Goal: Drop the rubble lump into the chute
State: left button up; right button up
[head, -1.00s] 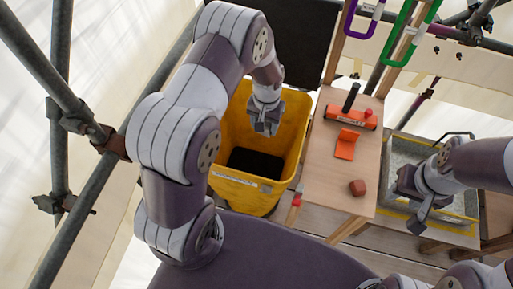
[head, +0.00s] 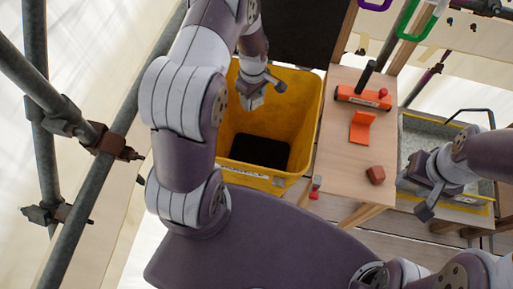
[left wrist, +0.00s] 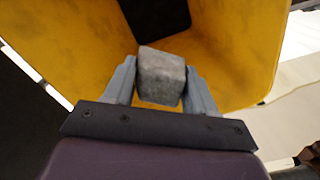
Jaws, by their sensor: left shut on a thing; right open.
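The rubble lump (left wrist: 161,77) is a grey, rough block. In the left wrist view my left gripper (left wrist: 160,92) is shut on it, with one finger on each side. In the head view my left gripper (head: 252,98) hangs over the back left part of the yellow chute (head: 304,122), and the lump is hard to make out there. The chute is open at the top, with a dark opening (head: 258,151) at its bottom. My right gripper (head: 428,190) is open and empty over the grey tray at the right.
A wooden bench (head: 341,180) stands right of the chute. On it are an orange tool with a dark handle (head: 364,95), an orange bracket (head: 362,127) and a reddish-brown block (head: 375,175). A grey tray (head: 415,124) lies further right. Scaffold poles (head: 105,165) stand at the left.

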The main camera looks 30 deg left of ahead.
pick_arm(q)
notch_tip(320, 180, down, 6)
jog(key=b, duration=0.5)
jog(key=shift+r, duration=0.1)
jog(key=o, duration=1.3)
notch_tip(320, 180, up, 13)
jog(key=shift+f+b, duration=0.15)
jog(key=shift+b, duration=0.6)
